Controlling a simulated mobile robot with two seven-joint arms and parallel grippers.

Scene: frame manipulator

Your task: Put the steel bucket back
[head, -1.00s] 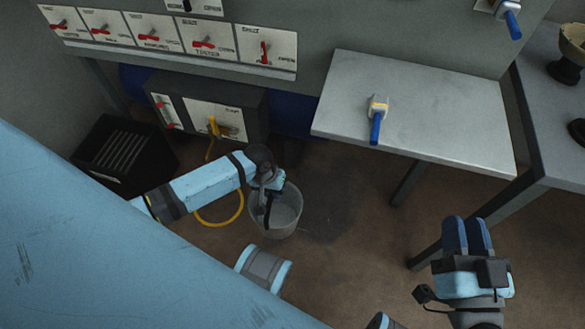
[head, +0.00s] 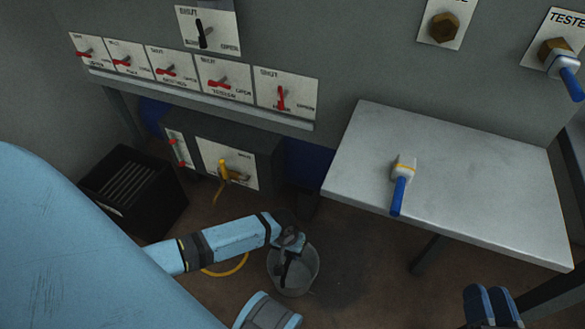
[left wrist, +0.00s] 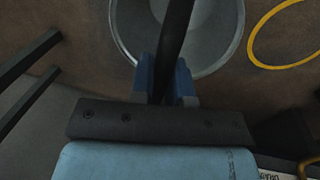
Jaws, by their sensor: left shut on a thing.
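The steel bucket (head: 304,275) is below the control panel, at or just above the brown floor; I cannot tell which. My left gripper (head: 288,252) is over its mouth and shut on its dark handle, which runs between the fingers. In the left wrist view the bucket (left wrist: 222,50) lies just beyond my left gripper (left wrist: 165,82), with the dark handle (left wrist: 174,40) crossing its opening. My right gripper (head: 492,303) is at the bottom right edge, cut off; its two blue fingers stand side by side, and nothing shows between them.
A grey metal table (head: 470,190) stands at right with a blue-handled tool (head: 400,185) on it. A black crate (head: 133,190) is at left. A yellow hose (head: 228,267) lies beside the bucket. The switch panel (head: 190,77) rises behind. Floor right of the bucket is clear.

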